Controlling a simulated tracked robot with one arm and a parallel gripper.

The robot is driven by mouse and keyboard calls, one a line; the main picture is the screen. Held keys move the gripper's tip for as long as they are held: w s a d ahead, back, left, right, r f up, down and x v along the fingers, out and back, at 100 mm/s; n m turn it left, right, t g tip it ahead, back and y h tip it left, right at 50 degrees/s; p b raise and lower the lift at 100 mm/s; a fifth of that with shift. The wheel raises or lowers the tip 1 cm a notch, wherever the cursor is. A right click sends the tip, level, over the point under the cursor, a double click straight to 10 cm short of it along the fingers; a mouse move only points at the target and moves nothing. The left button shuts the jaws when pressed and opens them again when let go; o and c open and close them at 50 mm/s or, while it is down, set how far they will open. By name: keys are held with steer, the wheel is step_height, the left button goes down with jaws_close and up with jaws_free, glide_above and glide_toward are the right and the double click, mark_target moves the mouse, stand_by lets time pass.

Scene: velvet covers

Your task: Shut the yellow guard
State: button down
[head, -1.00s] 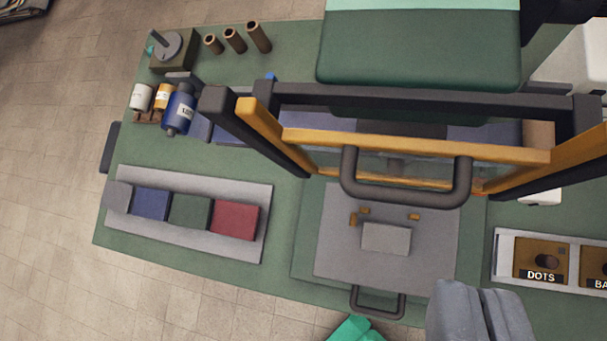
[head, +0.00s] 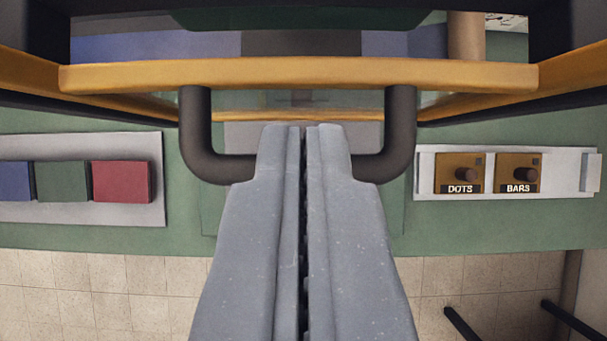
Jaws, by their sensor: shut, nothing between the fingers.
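The yellow guard (head: 300,74) is a yellow-framed clear panel. It stands raised across the top of the head view, with its side arms running to both edges. Its dark U-shaped handle (head: 401,125) hangs from the front bar. My gripper (head: 303,130) is shut and empty. Its fingertips overlap the middle of the handle's lower bar in the picture and hide that part. I cannot tell whether they touch it.
A grey tray (head: 158,190) with blue, green and red blocks lies on the green bench at left. A white holder (head: 566,188) with DOTS and BARS pieces lies at right. Tiled floor (head: 100,300) shows in front of the bench.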

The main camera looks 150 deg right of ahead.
steer(key=shift+s+d+f+p, duration=0.1)
steer(key=shift+f+p, duration=0.05)
steer(key=shift+f, duration=0.45)
steer(key=shift+s+f+p, duration=0.1)
steer(key=shift+f+p, duration=0.05)
steer(key=shift+f, duration=0.45)
